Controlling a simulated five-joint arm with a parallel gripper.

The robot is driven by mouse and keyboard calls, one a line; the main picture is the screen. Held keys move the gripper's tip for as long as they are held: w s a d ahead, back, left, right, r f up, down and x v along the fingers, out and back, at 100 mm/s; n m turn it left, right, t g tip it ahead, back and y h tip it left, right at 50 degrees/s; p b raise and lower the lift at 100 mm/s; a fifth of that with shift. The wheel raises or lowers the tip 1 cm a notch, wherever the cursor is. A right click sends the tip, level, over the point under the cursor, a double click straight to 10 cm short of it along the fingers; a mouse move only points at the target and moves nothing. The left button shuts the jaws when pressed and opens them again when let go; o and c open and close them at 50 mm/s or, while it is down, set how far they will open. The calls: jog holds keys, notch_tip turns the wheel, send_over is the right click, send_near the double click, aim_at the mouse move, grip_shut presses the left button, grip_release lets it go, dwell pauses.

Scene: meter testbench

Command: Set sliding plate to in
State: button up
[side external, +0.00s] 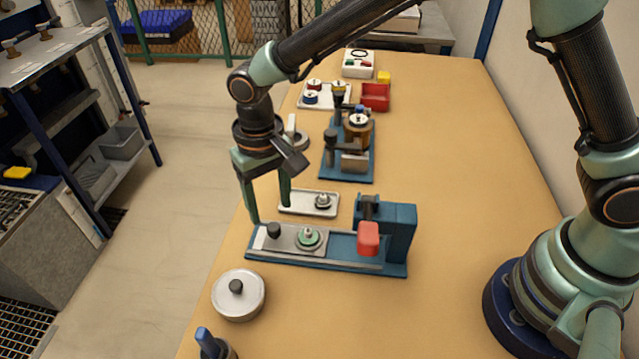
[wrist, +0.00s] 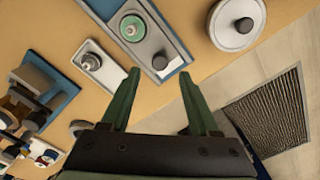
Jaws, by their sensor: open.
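The sliding plate (side external: 290,238) is a grey plate on a long blue-based fixture (side external: 335,265). It sits at the left end of the rail, away from the blue block with the red part (side external: 369,238) at the right end. The plate carries a black knob (side external: 273,230) and a green disc with a metal post (side external: 309,237). In the wrist view the black knob (wrist: 160,61) is beyond the gap between the fingers. My gripper (side external: 270,207) is open and empty, with its fingertips near the plate's knob end. Contact cannot be told.
A light tray with a metal part (side external: 309,203) lies just behind the fixture. A round lidded metal pot (side external: 238,296) stands in front, and a blue-handled item (side external: 210,345) is near the front edge. Another blue-based device (side external: 348,160) stands farther back. The table's right side is clear.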

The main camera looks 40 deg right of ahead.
aim_at(273, 227)
jog(key=shift+f, duration=2.5)
grip_shut()
